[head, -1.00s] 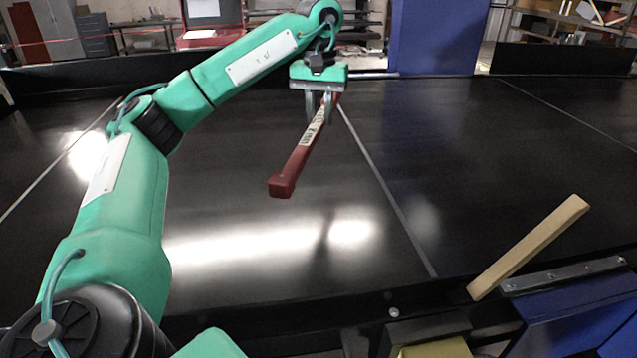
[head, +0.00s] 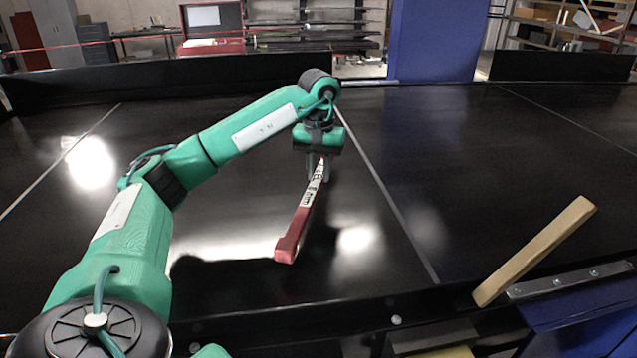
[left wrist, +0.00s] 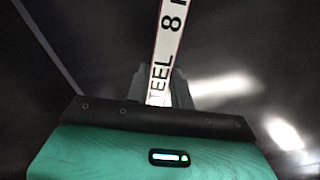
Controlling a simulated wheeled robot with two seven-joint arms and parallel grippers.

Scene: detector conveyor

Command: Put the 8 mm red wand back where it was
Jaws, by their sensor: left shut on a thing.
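The red wand (head: 290,241) has a white label with dark lettering. Its thick red end points toward me in the head view. In the left wrist view the label of the red wand (left wrist: 168,42) reads "STEEL 8", partly cut off. My left gripper (head: 318,178) is shut on the wand near its far end and holds it low over the black conveyor belt (head: 225,230). I cannot tell whether the wand touches the belt. The left gripper (left wrist: 160,90) also shows in the left wrist view, with the wand between its fingers. My right gripper is not in view.
A tan wand-like bar (head: 536,250) leans at the belt's near right edge, by a metal strip (head: 570,279) on a blue box. A blue column (head: 434,40) stands at the back.

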